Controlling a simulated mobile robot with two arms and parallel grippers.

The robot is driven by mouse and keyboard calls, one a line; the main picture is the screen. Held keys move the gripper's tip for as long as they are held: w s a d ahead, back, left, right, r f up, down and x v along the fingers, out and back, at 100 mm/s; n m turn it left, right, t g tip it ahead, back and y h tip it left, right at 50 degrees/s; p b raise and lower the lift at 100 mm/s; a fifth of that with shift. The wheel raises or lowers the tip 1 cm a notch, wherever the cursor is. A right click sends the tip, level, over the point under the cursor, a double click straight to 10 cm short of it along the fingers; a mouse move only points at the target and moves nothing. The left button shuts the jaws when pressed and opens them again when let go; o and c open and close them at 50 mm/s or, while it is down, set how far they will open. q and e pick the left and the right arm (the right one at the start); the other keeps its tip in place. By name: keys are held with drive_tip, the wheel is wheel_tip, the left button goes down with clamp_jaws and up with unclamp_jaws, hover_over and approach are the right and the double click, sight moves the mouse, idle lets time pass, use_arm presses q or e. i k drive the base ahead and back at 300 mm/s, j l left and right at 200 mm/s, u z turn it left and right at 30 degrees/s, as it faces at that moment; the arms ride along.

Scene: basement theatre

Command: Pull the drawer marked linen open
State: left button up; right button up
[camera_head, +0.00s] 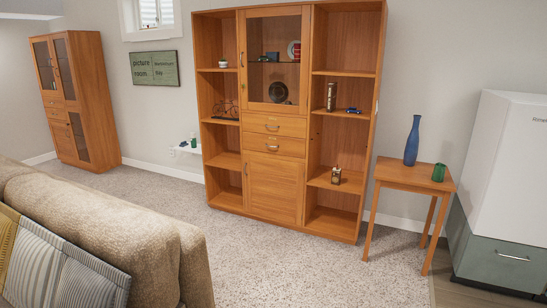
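No drawer label reads clearly as linen from here. The wooden cabinet has an upper drawer (275,125) and a lower drawer (275,146) between its glass door and wooden door, both shut with small metal handles. At the right, a tall white unit (501,165) has a grey-green drawer (503,263) at its base, with a metal bar handle; it looks shut. Small dark lettering on the white unit is cut by the picture edge and too small to read surely. A cabinet at far left has small shut drawers (60,109). Neither gripper is in view.
A beige sofa (110,215) with striped cushions fills the lower left. A small wooden table (415,174) with a blue vase (412,140) and green cup (438,172) stands between the cabinet and white unit. Carpet (290,270) in front of the cabinet is clear.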

sight(291, 146)
drive_tip(key=i+l+z, duration=0.25)
drive_tip(key=i+z, duration=0.15)
drive_tip(key=i, duration=0.4)
drive_tip(key=i+z, duration=0.35)
drive_tip(key=i, duration=0.45)
drive_tip(key=i+u, duration=0.3)
drive_tip(key=i, duration=0.3)
drive_tip(key=i+u, duration=0.3)
drive_tip(key=i, duration=0.35)
drive_tip(key=i+l+u, duration=0.3)
drive_tip(key=i, duration=0.25)
